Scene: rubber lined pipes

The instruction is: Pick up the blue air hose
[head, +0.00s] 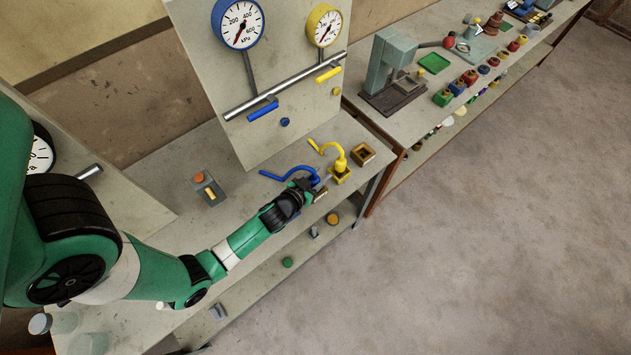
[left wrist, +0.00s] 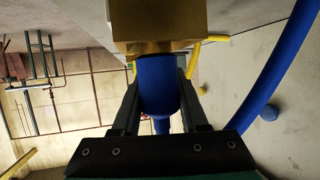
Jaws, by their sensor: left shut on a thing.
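The blue air hose (head: 290,175) curves over the bench beside the yellow hose (head: 341,155). My left gripper (head: 312,188) is at the hose's right end. In the left wrist view my left gripper's two dark fingers (left wrist: 160,95) are shut on the blue end piece of the hose (left wrist: 155,78), with one finger on each side. A brass-coloured block (left wrist: 158,25) covers the top of this piece in that view. The blue hose also arcs along the right side there (left wrist: 278,85). My right gripper is not in view.
A panel with a blue gauge (head: 238,24), a yellow gauge (head: 324,25) and a metal pipe (head: 290,87) stands behind the hoses.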

